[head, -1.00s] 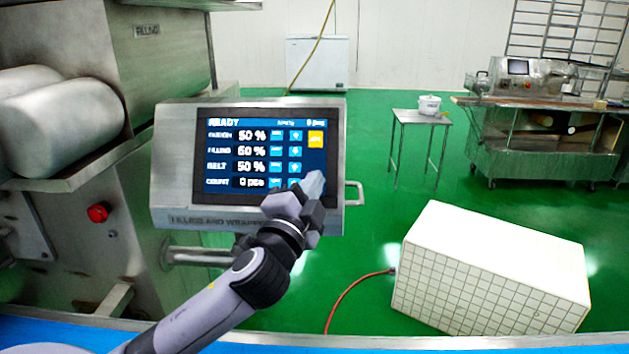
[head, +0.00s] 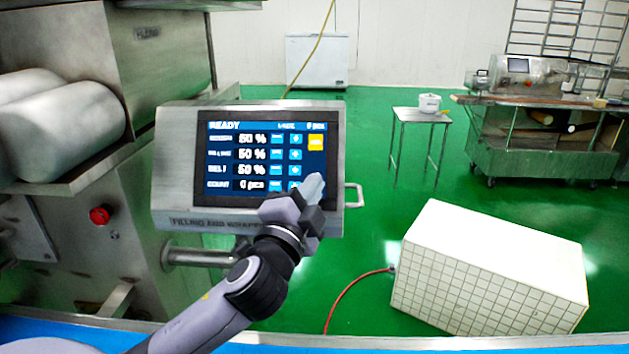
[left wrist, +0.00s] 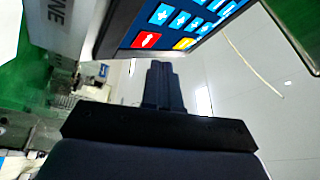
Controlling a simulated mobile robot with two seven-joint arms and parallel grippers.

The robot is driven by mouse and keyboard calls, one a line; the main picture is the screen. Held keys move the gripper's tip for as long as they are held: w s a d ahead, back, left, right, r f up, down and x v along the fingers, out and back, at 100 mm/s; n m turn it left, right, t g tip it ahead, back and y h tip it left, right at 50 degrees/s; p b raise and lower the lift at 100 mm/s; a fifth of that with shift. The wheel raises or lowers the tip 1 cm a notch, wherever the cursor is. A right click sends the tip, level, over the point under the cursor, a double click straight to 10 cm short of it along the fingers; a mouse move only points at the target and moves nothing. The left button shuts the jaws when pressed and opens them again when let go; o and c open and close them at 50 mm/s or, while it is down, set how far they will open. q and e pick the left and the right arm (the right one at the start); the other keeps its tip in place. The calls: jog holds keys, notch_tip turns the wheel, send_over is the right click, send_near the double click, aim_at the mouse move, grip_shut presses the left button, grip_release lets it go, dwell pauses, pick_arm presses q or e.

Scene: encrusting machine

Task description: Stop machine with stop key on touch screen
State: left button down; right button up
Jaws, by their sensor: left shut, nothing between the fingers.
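The touch screen (head: 223,187) is set in a metal control panel (head: 175,150) and reads READY. In the left wrist view the shut fingers (left wrist: 163,75) are beside the screen, where a red key (left wrist: 146,41) and a yellow key show. The red key is hidden in the head view. I cannot tell whether the fingertips touch the screen. My right gripper is not in view.
A metal machine with white rollers (head: 65,125) and a red button (head: 100,215) stands at left. A handle (head: 354,195) sticks out at the panel's right side. A white tiled box (head: 490,265) is on the green floor at right. A blue surface runs along the front.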

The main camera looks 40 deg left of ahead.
pick_arm(q)
jog(key=s+d+r, duration=0.1)
jog(key=s+r+p, duration=0.1)
jog(key=s, duration=0.1)
jog(key=shift+d, duration=0.35)
dwell(0.7)
